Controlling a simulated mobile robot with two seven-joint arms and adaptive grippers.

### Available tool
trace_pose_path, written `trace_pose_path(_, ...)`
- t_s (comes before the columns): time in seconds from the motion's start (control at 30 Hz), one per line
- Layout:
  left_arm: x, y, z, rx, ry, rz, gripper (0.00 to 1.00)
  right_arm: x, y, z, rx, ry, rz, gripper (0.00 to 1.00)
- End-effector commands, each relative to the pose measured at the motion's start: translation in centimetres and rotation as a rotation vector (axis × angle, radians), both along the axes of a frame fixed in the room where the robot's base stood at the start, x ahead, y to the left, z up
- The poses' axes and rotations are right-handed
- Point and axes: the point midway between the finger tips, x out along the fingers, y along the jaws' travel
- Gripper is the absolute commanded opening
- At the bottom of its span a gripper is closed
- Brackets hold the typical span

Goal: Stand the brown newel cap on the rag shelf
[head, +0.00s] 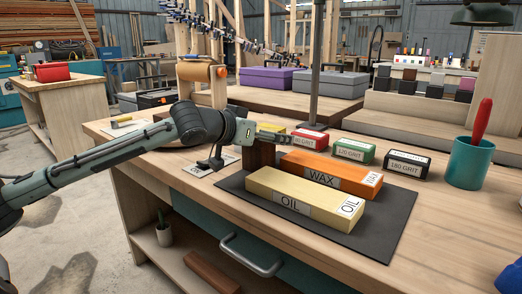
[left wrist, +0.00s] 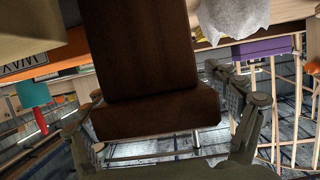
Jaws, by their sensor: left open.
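In the left wrist view the cap (left wrist: 150,60) fills the middle, a dark brown block with a wider end nearest the camera. My left gripper (head: 268,137) is at the cap's top; its open fingers (left wrist: 158,90) lie on either side of the cap. Whether they touch it I cannot tell. No shelf is plainly marked as the rag shelf; a lower shelf (head: 165,262) shows under the bench. My right gripper is out of view.
The orange WAX block (head: 310,170) and cream OIL block (head: 290,192) lie on a dark mat (head: 375,228) close to the cap. Several grit boxes, such as the green one (head: 354,150), stand behind. A teal cup (head: 470,163) is at right. A plant (head: 164,232) stands on the lower shelf.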

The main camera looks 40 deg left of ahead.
Motion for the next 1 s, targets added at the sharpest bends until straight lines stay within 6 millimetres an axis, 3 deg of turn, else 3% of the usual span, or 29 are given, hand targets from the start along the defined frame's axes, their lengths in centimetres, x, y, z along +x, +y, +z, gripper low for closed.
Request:
trace_pose_path(0.23,-0.01,-0.01,0.03,0.0,0.0,0.0,0.88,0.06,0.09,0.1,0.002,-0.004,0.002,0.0)
trace_pose_path(0.73,0.0,0.0,0.08,0.0,-0.002,0.0,0.28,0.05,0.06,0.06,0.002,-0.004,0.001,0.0)
trace_pose_path(1.0,0.01,0.01,0.12,0.0,-0.001,0.0,0.27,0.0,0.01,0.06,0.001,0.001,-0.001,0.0)
